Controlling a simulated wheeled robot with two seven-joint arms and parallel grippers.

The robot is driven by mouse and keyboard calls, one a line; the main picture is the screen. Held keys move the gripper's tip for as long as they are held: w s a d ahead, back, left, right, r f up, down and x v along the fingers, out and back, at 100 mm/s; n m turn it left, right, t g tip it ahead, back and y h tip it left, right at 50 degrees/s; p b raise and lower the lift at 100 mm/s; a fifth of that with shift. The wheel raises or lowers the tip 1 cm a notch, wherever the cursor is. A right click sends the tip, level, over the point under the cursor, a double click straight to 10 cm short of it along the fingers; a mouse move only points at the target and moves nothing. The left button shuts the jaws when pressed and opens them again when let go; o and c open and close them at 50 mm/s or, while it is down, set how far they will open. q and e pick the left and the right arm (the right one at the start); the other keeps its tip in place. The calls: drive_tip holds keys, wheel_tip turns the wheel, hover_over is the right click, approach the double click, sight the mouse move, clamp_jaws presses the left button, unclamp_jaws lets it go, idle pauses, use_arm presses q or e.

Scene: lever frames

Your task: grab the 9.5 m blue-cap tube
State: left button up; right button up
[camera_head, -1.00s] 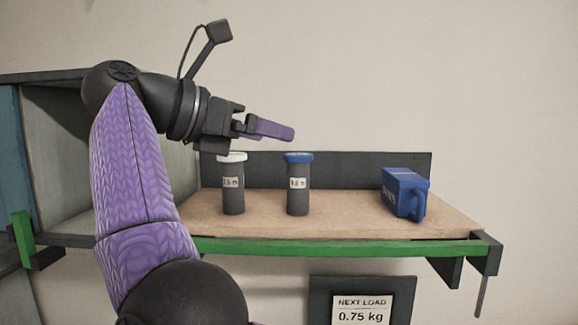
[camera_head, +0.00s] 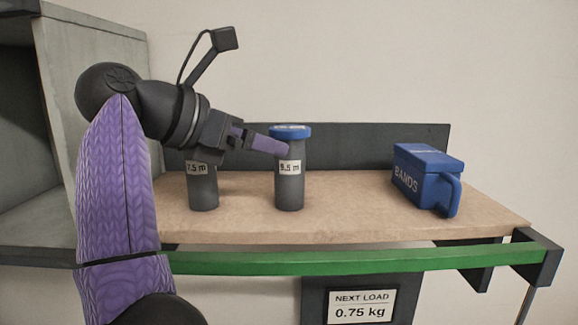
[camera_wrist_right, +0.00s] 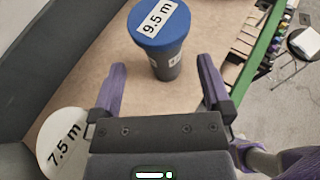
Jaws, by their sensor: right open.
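The blue-cap tube (camera_head: 289,185) is dark with a "9.5 m" label and stands upright on the wooden shelf. In the right wrist view its blue cap (camera_wrist_right: 159,22) also reads "9.5 m" and lies beyond the fingertips, roughly between their lines. My right gripper (camera_head: 268,143) is open and empty; in the head view a purple finger overlaps the tube just under the cap. In the right wrist view the two purple fingers (camera_wrist_right: 163,72) are spread apart. I cannot tell whether either touches the tube. My left gripper is not in view.
A second dark tube (camera_head: 202,188), labelled "7.5 m", stands left, partly behind my gripper; its white cap (camera_wrist_right: 66,140) shows close by my gripper's left side. A blue "BANDS" box (camera_head: 425,178) with a handle stands right. A green rail (camera_head: 340,262) edges the shelf's front.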

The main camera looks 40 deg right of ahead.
sight(290, 168)
drive_tip(key=p+x, duration=0.1)
drive_tip(key=x, duration=0.4)
drive_tip(key=shift+s+d, duration=0.1)
drive_tip(key=shift+d, duration=0.1)
drive_tip(key=shift+a, duration=0.15)
drive_tip(key=c, duration=0.3)
clamp_jaws()
